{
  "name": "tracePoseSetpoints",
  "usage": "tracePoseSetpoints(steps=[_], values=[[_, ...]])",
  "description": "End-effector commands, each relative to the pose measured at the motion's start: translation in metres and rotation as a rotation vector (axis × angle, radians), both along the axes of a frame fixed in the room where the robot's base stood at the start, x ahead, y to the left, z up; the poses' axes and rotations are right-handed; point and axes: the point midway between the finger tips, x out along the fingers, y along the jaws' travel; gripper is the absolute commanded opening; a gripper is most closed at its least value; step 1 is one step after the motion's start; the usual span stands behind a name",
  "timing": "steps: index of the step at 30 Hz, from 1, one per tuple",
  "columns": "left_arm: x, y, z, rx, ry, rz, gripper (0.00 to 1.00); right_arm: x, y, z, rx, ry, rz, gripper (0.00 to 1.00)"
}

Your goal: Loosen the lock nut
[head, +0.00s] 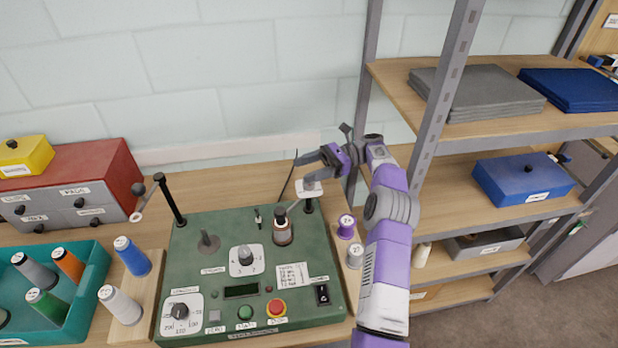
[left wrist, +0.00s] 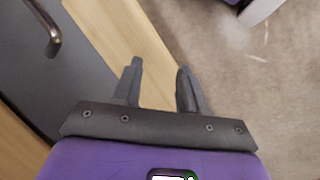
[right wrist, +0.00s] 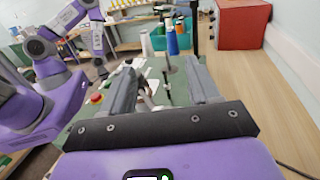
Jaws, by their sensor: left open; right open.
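The green machine (head: 215,262) stands on the wooden bench with knobs, buttons and two black posts. The left post (head: 170,200) carries a side arm with a ring. The right post (head: 308,205) has a white plate near its top. A brown cylinder (head: 283,232) stands beside it. I cannot single out the lock nut with certainty. My right gripper (head: 308,165) is near the top of the right post, open; in the right wrist view (right wrist: 162,88) its fingers are apart with pale and dark parts beyond. My left gripper (left wrist: 158,85) is open and empty, outside the head view.
A teal tray (head: 92,300) with spools and a red drawer cabinet (head: 105,165) stand at left. Purple (head: 346,226) and grey spools (head: 355,256) stand right of the machine. Shelving (head: 440,140) rises close to my right arm. Bench behind the machine is mostly clear.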

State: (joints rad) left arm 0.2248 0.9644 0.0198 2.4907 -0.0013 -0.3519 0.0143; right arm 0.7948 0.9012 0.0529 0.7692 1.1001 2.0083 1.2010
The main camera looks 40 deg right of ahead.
Motion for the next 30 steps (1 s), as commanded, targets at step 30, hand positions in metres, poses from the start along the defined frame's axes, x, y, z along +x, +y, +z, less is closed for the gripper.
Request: tracePoseSetpoints(steps=[30], values=[[0.000,0.000,0.084,0.000,0.000,0.000,0.43,0.019,0.047,0.022,-0.558,-0.123,0.125,0.62]])
